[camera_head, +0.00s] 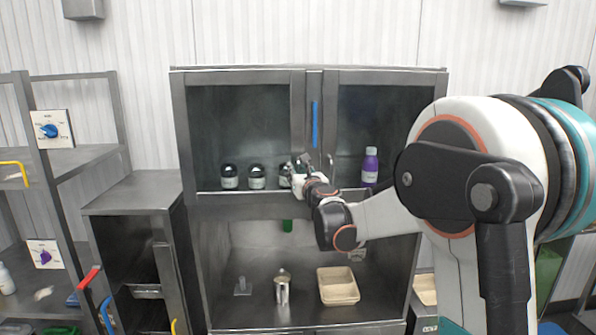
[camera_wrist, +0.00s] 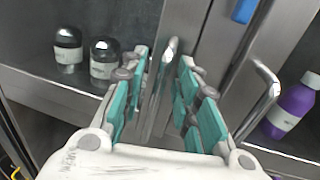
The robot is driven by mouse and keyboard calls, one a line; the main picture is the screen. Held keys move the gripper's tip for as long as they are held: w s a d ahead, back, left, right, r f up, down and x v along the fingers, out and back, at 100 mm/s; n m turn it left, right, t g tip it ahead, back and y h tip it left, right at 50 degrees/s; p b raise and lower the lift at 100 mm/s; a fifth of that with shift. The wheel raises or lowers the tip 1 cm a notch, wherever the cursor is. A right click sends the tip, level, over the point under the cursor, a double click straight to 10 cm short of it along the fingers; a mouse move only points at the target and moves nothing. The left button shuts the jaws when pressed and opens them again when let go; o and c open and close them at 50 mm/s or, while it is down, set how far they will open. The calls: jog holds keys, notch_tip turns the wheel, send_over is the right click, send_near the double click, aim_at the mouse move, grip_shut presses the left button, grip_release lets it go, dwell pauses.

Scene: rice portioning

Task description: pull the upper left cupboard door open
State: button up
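The upper left cupboard door (camera_head: 239,118) is a grey metal frame with a dark see-through pane, and it looks shut. Its upright bar handle (camera_wrist: 158,88) shows in the wrist view between my two green-padded fingers. My gripper (camera_wrist: 163,62) is open around this handle, with a gap visible on both sides. In the head view my gripper (camera_head: 304,165) is at the lower inner corner of the left door and hides most of the handle. The upper right door (camera_head: 378,118) also looks shut; its bar handle (camera_wrist: 268,98) stands right of my fingers in the wrist view.
Several dark-capped jars (camera_head: 256,177) stand behind the left pane, and a purple bottle (camera_head: 370,167) behind the right one. A blue strip (camera_head: 315,125) is between the doors. Below, an open bay holds a beige tray (camera_head: 338,286) and a metal container (camera_head: 282,287).

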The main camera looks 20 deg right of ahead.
jog(key=shift+w, duration=0.15)
grip_shut()
